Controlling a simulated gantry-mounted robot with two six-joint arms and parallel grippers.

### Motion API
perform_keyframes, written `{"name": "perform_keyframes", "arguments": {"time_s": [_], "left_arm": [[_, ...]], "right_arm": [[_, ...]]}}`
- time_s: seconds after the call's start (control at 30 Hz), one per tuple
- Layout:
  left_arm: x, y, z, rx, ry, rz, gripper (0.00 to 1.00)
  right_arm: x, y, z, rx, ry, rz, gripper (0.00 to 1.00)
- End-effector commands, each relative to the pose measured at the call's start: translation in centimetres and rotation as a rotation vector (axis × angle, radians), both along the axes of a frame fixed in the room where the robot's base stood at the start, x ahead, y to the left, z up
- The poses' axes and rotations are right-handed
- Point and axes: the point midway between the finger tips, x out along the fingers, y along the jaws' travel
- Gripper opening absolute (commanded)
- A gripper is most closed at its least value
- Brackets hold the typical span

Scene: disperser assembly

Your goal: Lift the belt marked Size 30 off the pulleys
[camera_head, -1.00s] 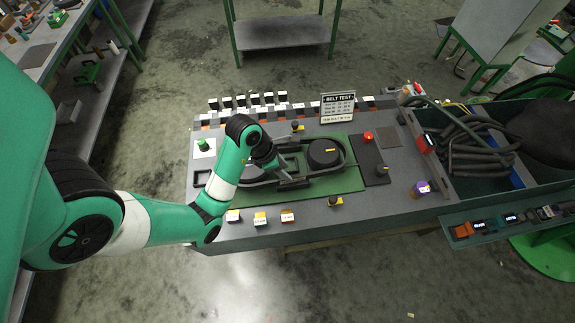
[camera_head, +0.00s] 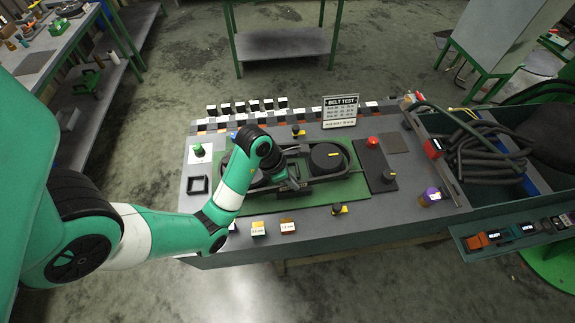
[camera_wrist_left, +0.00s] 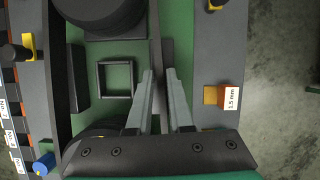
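The black belt (camera_head: 333,178) loops around the pulleys on the green plate (camera_head: 345,193); I cannot read a size on it. The right pulley (camera_head: 322,158) is a large black disc with a yellow mark. The left pulley is mostly hidden behind my left arm. My left gripper (camera_head: 297,184) is low over the front strand, between the pulleys. In the left wrist view, its two grey fingers (camera_wrist_left: 160,74) stand apart on either side of the belt strand (camera_wrist_left: 156,45). Whether they touch it is unclear. My right gripper is out of view.
A belt test sign (camera_head: 341,110) and a row of small labelled blocks stand behind the plate. Knobs, a red button (camera_head: 373,141) and labelled blocks (camera_head: 288,226) surround it. A bin (camera_head: 500,195) of loose belts is at the right.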

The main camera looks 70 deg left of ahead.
Motion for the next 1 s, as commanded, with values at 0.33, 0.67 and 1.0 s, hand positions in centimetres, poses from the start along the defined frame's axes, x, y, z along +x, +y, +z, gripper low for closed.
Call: {"name": "perform_keyframes", "arguments": {"time_s": [0.33,0.67,1.0], "left_arm": [[-0.01,0.00,-0.02,0.000,0.000,0.000,0.00],[-0.02,0.00,-0.03,0.000,0.000,0.000,0.00],[-0.03,0.00,-0.05,0.000,0.001,0.000,0.00]], "right_arm": [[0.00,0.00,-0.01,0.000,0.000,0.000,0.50],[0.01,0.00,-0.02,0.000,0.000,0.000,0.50],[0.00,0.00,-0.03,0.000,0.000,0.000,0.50]]}}
